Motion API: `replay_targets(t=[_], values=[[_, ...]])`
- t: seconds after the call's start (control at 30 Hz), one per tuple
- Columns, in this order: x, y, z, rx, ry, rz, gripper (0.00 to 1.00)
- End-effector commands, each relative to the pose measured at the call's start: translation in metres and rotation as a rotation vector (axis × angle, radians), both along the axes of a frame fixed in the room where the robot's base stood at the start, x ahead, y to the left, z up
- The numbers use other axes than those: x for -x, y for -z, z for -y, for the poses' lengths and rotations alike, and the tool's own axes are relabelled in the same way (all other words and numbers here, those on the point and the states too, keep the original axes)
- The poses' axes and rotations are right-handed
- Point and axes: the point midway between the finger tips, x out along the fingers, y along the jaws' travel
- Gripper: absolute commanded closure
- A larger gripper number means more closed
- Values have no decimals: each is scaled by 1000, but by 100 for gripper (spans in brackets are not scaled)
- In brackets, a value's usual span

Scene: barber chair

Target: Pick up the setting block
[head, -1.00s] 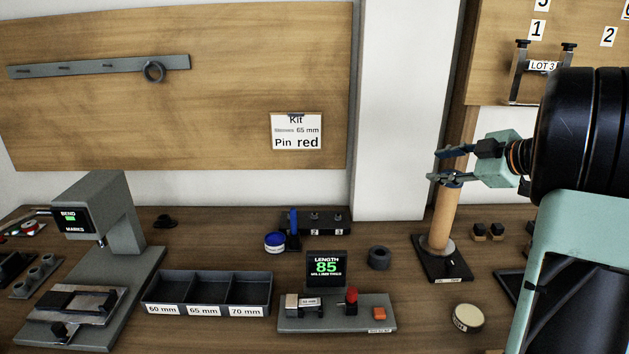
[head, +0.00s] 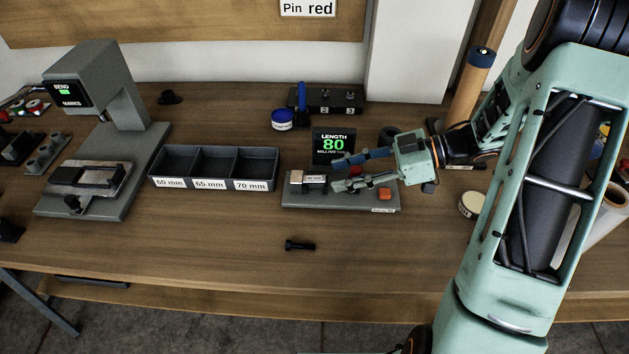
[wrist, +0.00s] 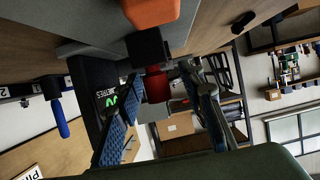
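A small pale block with a white label (head: 314,177), which I take to be the setting block, sits at the left end of the grey length gauge (head: 345,202). The gauge's display (head: 333,147) reads 80. My gripper (head: 339,172) is over the gauge, its two fingers apart and pointing left toward the block, with nothing held. In the wrist view the open fingers (wrist: 160,95) lie either side of a red knob (wrist: 156,88); the block cannot be made out clearly there.
An orange button (head: 384,193) is at the gauge's right end, under my gripper. A three-bin tray (head: 214,185) stands to the left. A black bolt (head: 299,245) lies in front. A round tin (head: 470,206) is to the right. The front table is mostly clear.

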Motion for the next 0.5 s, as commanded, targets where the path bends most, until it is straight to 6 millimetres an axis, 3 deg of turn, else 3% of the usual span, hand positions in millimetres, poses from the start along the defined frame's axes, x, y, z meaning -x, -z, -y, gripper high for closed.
replay_targets(t=[0.17, 0.5], values=[[0, 4, -10, 0, -1, 1, 64], [-2, 19, -51, 0, -1, 2, 64]])
